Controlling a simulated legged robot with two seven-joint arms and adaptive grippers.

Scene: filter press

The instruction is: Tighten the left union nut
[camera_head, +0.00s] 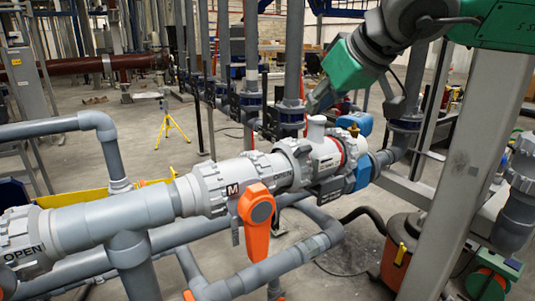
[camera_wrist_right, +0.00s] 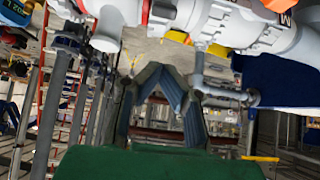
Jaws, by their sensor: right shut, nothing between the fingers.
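A light grey ribbed union nut (camera_head: 208,189) sits on the grey pipe, left of the valve with the orange handle (camera_head: 257,209) marked M. Another ribbed nut (camera_head: 294,158) is on the right side of that valve. My right gripper (camera_head: 318,101), with a green body, comes in from the upper right. It is above and beyond the pipe, right of the left nut and apart from it. In the right wrist view its fingers (camera_wrist_right: 158,70) arch together, with nothing seen between them; the pipe assembly runs along the top. My left gripper is not in view.
A further ribbed fitting marked OPEN (camera_head: 22,242) is at the far left. A white fitting with a red ring (camera_head: 325,152) is right of the valve. A grey post (camera_head: 475,165) stands at right. Vertical pipes (camera_head: 292,60) stand behind. A yellow tripod (camera_head: 170,122) is on open floor.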

